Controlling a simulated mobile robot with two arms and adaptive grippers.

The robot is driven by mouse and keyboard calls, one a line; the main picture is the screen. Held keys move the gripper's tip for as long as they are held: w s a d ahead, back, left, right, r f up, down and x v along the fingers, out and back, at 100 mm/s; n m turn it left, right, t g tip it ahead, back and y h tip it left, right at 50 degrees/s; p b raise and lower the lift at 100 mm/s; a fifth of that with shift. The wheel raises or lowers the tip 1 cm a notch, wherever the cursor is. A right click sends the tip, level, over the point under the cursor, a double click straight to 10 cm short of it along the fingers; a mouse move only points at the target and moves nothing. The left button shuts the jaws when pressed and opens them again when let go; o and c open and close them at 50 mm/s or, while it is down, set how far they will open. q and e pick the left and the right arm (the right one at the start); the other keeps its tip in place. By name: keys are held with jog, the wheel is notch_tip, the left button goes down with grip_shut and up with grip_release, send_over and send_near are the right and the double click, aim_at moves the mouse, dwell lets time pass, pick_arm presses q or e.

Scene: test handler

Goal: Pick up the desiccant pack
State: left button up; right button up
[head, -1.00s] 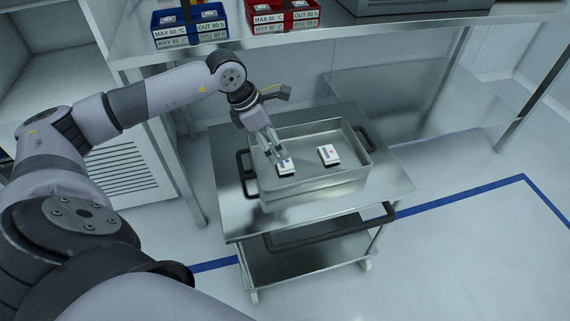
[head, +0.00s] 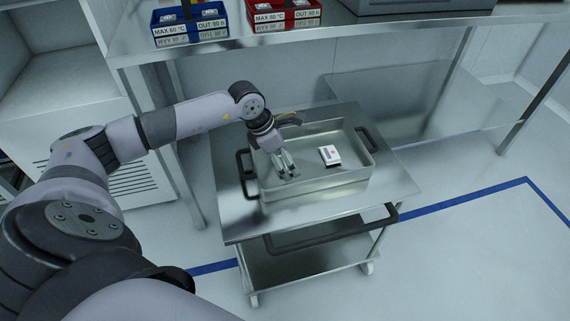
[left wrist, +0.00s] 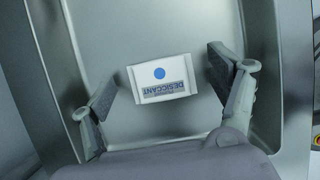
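The desiccant pack (left wrist: 161,78) is a small white packet with a blue dot and the word DESICCANT, upside down in the left wrist view. It lies flat on the floor of the metal tray (head: 325,189). My left gripper (head: 287,173) reaches down into the left part of the tray. Its two fingers are open, one on each side of the pack in the left wrist view, with a gap on both sides. My right gripper is in neither view.
The tray has raised walls and black handles (head: 247,173) and stands on a steel cart (head: 230,222). A blue bin (head: 190,30) and a red bin (head: 284,18) stand on the shelf above.

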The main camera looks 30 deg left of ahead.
pick_arm(q)
jog(key=c, duration=1.1)
